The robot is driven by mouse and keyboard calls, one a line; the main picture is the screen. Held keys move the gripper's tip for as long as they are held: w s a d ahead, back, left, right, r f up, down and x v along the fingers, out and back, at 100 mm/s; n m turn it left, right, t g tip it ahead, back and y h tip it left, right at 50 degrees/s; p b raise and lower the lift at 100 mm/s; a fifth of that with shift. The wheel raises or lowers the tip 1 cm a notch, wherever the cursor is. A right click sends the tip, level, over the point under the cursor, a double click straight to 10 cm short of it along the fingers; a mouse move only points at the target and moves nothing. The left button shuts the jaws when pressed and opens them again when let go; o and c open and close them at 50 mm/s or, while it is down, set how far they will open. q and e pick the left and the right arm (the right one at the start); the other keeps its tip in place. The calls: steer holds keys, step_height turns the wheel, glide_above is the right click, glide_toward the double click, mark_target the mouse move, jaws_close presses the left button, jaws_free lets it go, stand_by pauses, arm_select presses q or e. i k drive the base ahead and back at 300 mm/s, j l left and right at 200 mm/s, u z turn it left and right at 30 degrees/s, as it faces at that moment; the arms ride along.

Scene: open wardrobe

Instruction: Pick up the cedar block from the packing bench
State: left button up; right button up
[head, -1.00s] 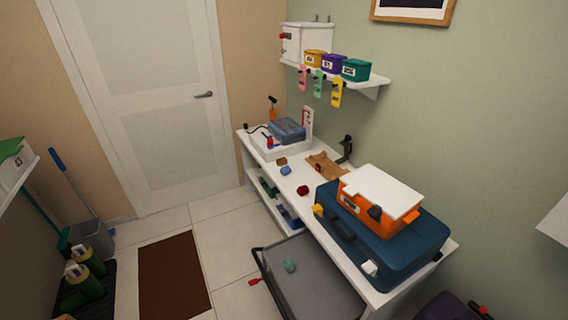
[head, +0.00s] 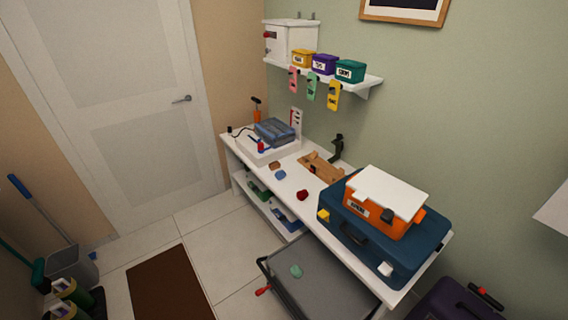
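A small brown block (head: 274,165), which looks like the cedar block, lies on the white packing bench (head: 289,187) along the right wall. It is near the bench's front edge, just beside a small blue item (head: 280,174) and in front of the white tray-like base at the far end. Neither of my grippers shows in the head view.
A dark red item (head: 302,195) and a wooden board (head: 320,166) share the bench. A blue case (head: 400,243) carrying an orange box (head: 377,205) fills its near end. A grey cart (head: 322,285) stands before the bench. Floor (head: 215,228) beside the brown mat (head: 170,285) is clear.

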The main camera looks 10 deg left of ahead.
mark_target(276, 164)
steer(key=i+j+z, duration=0.25)
steer(key=j, duration=0.2)
steer(key=i+j+z, duration=0.1)
steer(key=j+z, duration=0.2)
steer(key=j, duration=0.2)
steer(key=i+j+z, duration=0.1)
steer(key=j+z, duration=0.15)
steer(key=j, duration=0.25)
steer(key=j+z, duration=0.3)
steer(key=j, duration=0.25)
steer(key=i+j+z, duration=0.1)
steer(key=j+z, duration=0.35)
steer(key=j, duration=0.5)
steer(key=j+z, duration=0.45)
steer(key=j, duration=0.5)
